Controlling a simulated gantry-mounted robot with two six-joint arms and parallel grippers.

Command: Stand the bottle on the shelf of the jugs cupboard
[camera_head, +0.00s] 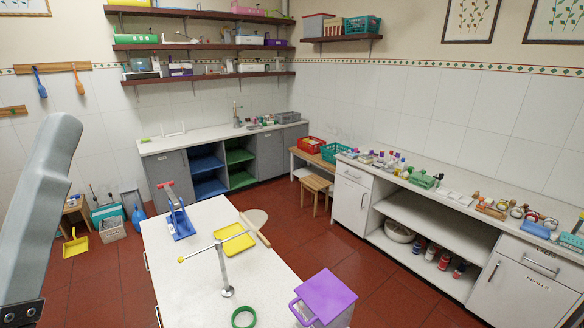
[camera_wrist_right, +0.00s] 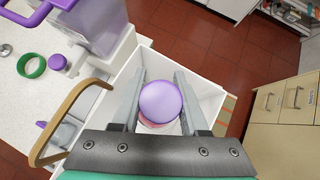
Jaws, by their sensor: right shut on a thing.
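My right gripper (camera_wrist_right: 160,100) shows in the right wrist view, its two grey fingers shut on a bottle. Only the bottle's round purple cap (camera_wrist_right: 160,101) and a bit of pinkish body below show; the rest is hidden. The bottle is held above a white open-topped box or drawer, seen from above. One grey finger of my left gripper (camera_head: 42,205) fills the left of the head view, pointing up; the other finger is out of view. No cupboard marked for jugs can be made out. The right gripper is not in the head view.
A white island counter (camera_head: 205,265) holds a yellow tray (camera_head: 234,238), a metal stand and green tape (camera_head: 243,317). A purple-lidded container (camera_head: 325,295) stands at its right. Beige fronts with handles (camera_wrist_right: 285,120) show in the wrist view.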

